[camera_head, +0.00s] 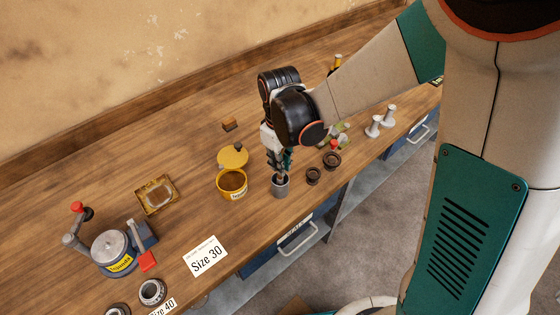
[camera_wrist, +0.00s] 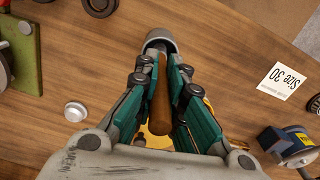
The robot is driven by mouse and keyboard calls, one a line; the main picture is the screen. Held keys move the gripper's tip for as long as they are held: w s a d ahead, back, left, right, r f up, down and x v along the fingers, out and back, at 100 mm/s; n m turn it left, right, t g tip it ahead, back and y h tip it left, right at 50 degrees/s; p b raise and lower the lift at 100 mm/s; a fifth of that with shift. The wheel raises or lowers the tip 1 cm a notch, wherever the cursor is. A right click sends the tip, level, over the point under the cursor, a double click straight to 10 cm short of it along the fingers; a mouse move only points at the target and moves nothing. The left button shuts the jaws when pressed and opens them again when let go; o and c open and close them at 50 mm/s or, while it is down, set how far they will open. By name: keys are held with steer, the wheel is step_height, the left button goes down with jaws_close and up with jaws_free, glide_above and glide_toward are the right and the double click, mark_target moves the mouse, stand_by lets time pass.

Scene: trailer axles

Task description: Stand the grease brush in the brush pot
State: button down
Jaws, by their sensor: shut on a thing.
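My gripper (camera_head: 281,170) points down just above the brush pot (camera_head: 280,190), a small grey metal cup near the bench's front edge. In the wrist view my gripper (camera_wrist: 160,78) is shut on the grease brush (camera_wrist: 160,98), whose brown handle lies between the teal fingers. The brush pot (camera_wrist: 158,35) shows at the far end of the handle. The brush's lower end is at the pot's mouth and appears to be inside it. The bristles are hidden, and I cannot tell whether they touch the bottom.
An open yellow grease tin (camera_head: 232,184) stands left of the pot, its lid (camera_head: 232,157) behind. Dark rings (camera_head: 331,160) lie to the right. A "Size 30" card (camera_head: 205,256) lies at the front. A machine with a red knob (camera_head: 112,250) stands at the left.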

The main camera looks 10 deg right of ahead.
steer(key=c, duration=1.6)
jaws_free()
steer(key=shift+r, duration=3.75)
